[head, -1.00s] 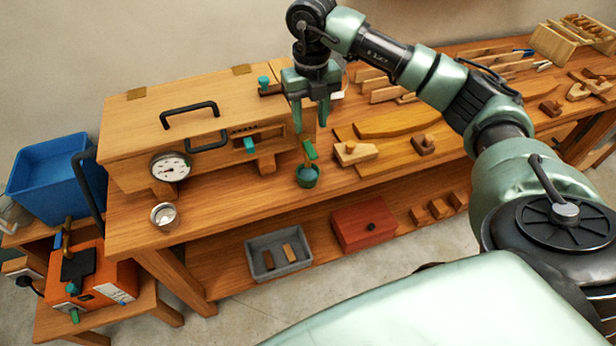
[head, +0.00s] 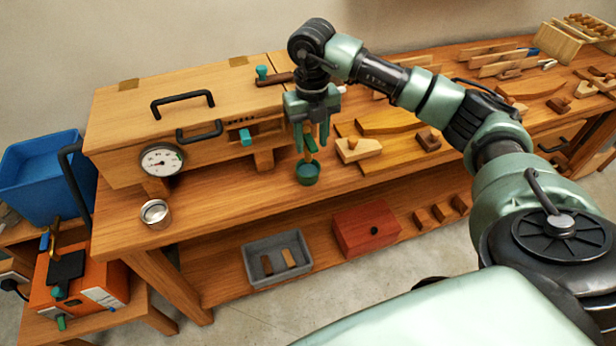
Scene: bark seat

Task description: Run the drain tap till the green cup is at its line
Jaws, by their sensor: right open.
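The green cup (head: 307,174) stands upright near the bench's front edge, below the drain tap (head: 309,152) at the right end of the wooden steam box (head: 215,125). Its inside looks dark; I cannot make out the line or the level. My right gripper (head: 312,146) points down with its two fingers apart, one on each side of the tap's handle in this view. I cannot tell whether a finger touches it. The gripper hides part of the tap and the box end. My left gripper is not in view.
A dial gauge (head: 161,160) is on the box front, and a metal tin (head: 155,213) stands on the bench (head: 215,200). Wooden tools and planks lie to the right of the cup. A grey tray (head: 262,272) and red box (head: 367,228) sit on the lower shelf.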

